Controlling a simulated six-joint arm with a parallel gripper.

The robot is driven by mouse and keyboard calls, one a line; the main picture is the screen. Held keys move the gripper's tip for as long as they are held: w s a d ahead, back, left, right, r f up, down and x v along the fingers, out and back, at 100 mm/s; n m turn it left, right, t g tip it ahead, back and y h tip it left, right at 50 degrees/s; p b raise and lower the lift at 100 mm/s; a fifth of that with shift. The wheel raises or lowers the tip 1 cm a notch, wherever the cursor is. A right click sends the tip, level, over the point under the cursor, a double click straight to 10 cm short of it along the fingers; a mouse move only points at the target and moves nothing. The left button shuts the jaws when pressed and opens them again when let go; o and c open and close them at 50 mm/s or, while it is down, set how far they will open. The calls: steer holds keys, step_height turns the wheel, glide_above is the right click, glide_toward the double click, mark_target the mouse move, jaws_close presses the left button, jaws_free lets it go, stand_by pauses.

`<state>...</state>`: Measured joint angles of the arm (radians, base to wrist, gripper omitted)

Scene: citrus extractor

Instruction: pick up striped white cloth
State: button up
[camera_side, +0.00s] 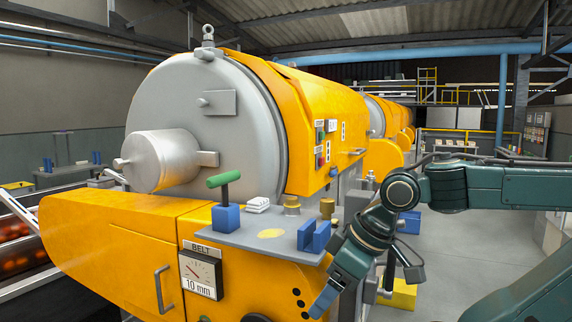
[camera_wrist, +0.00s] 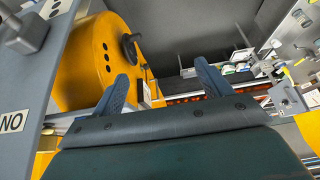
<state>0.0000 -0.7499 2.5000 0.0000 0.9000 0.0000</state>
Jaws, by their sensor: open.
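The striped white cloth (camera_side: 258,204) is a small folded stack on the grey shelf (camera_side: 228,240) of the yellow machine. It lies between a blue block with a green handle and a brass knob. Its stripes are too small to tell in the side view. My gripper (camera_side: 322,303) points down in front of the machine, right of and lower than the shelf, well apart from the cloth. In the wrist view my gripper (camera_wrist: 163,82) has its two blue fingers spread with nothing between them. I cannot make out the cloth in the wrist view.
The large steel drum end (camera_side: 160,160) rises behind the shelf.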

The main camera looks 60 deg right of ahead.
steer(key=shift+o, duration=0.8)
steer(key=shift+w, duration=0.1)
steer(key=w+d+r, duration=0.3)
steer(key=w+r, duration=0.3)
steer(key=w, duration=0.2)
steer(key=w+d+r, duration=0.4)
steer(key=w+r, duration=0.2)
steer(key=w, duration=0.2)
steer(key=w+d+r+m, duration=0.25)
steer(key=w+d, duration=0.25)
steer(key=d, duration=0.4)
steer(key=h, duration=0.1)
glide_above(258, 205)
steer(key=s+d, duration=0.1)
steer(key=d, duration=0.2)
steer(key=shift+s+a+f, duration=0.1)
steer(key=shift+s+f, duration=0.05)
steer(key=shift+f, duration=2.65)
steer(key=shift+f, duration=0.1)
